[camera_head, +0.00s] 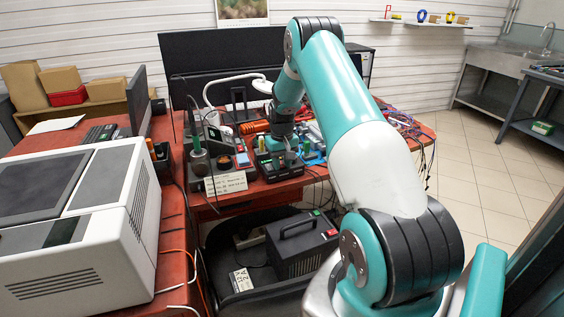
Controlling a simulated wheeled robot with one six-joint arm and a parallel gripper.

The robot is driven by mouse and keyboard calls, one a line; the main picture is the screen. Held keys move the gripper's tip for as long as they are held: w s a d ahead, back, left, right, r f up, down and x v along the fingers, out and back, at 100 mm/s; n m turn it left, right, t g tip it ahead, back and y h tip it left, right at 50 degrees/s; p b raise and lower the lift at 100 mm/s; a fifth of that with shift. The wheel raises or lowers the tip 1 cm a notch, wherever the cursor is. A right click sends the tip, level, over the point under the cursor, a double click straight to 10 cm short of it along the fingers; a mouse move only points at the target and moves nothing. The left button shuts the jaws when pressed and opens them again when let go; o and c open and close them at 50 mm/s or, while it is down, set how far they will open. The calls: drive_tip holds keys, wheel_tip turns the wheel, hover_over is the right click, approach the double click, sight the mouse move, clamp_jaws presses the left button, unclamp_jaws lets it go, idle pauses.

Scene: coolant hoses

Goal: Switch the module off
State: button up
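My teal and white arm reaches from the lower right over the red workbench. My gripper (291,156) is at its far end, low over the bench among small devices. Its fingers are too small and partly hidden to tell if they are open or shut. A small black unit (268,168) with green parts stands just left of the gripper; I cannot tell whether they touch. A black box with a handle (300,245) sits below the bench and has a small red switch (331,233) on its front. I cannot tell which of these is the module, nor any switch's position.
A large white machine (100,235) fills the left front. Tools, cables and a dark monitor (215,52) crowd the bench. Tiled floor (480,180) is clear at right.

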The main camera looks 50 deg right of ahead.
clamp_jaws()
drive_tip(key=shift+w+r+g+p, duration=0.15)
drive_tip(key=shift+g+p, duration=0.25)
drive_tip(key=shift+p, duration=0.05)
drive_tip(key=shift+w+d+g+y+p, duration=0.15)
drive_tip(key=shift+g+y, duration=0.15)
drive_tip(key=shift+g, duration=0.2)
drive_tip(key=shift+w+g+y+p, duration=0.15)
drive_tip(key=shift+g+y, duration=0.15)
drive_tip(key=shift+g, duration=0.2)
drive_tip(key=shift+s, duration=0.15)
unclamp_jaws()
drive_tip(key=p+v, duration=0.3)
drive_tip(key=v, duration=1.4)
drive_tip(key=shift+r+p, duration=0.25)
drive_tip(key=shift+p, duration=0.05)
